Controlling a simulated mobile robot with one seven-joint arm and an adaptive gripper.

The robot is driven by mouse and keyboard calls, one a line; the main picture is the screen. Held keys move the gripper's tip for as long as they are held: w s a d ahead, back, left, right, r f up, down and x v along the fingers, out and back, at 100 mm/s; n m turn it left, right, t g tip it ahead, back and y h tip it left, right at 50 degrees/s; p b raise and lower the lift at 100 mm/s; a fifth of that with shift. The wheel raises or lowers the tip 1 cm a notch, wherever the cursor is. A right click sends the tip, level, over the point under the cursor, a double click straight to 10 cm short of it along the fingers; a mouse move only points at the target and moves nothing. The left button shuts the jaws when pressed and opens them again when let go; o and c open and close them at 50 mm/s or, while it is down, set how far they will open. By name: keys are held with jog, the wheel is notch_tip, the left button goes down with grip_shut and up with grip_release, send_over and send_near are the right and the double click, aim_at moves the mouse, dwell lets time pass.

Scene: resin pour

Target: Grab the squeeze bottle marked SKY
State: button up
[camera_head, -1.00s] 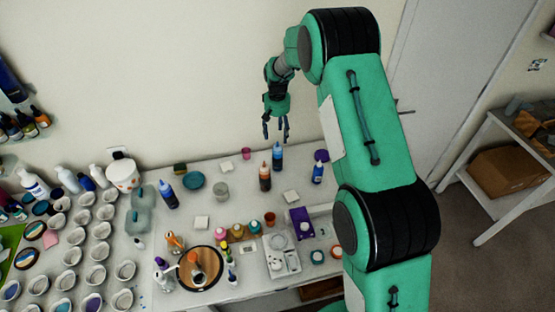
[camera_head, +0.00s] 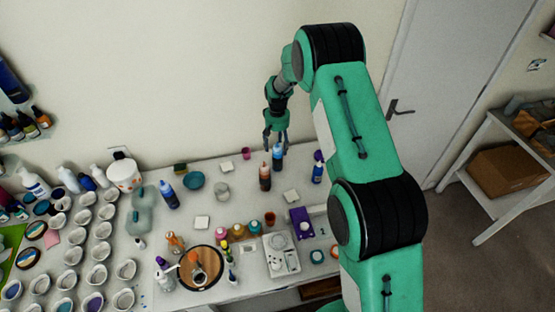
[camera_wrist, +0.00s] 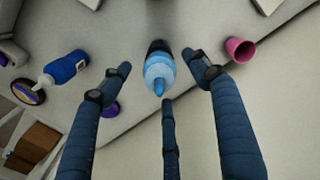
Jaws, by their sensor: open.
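A light-blue squeeze bottle (camera_head: 278,158) stands near the back edge of the table. In the wrist view the bottle (camera_wrist: 158,72) is seen from above, its nozzle pointing towards me; I cannot read any marking. My gripper (camera_head: 275,146) is open and points down right over it. Its three dark-blue fingers are spread around the nozzle end in the wrist view, with nothing held. Contact is not visible. In the head view the fingers hide part of the bottle's top.
A brown bottle (camera_head: 265,177) stands close in front of the blue one. Another blue bottle (camera_head: 317,172) stands to the right, and a pink cup (camera_head: 246,153) to the left. A dark-blue bottle (camera_head: 168,195) is farther left. Many small cups fill the table's left side.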

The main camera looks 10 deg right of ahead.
aim_at(278, 155)
jog(key=shift+f, duration=0.65)
jog(key=shift+f, duration=0.1)
jog(key=shift+s+f+p, duration=0.1)
jog(key=shift+f+p, duration=0.55)
jog(key=shift+f, duration=1.85)
jog(key=c, duration=1.4)
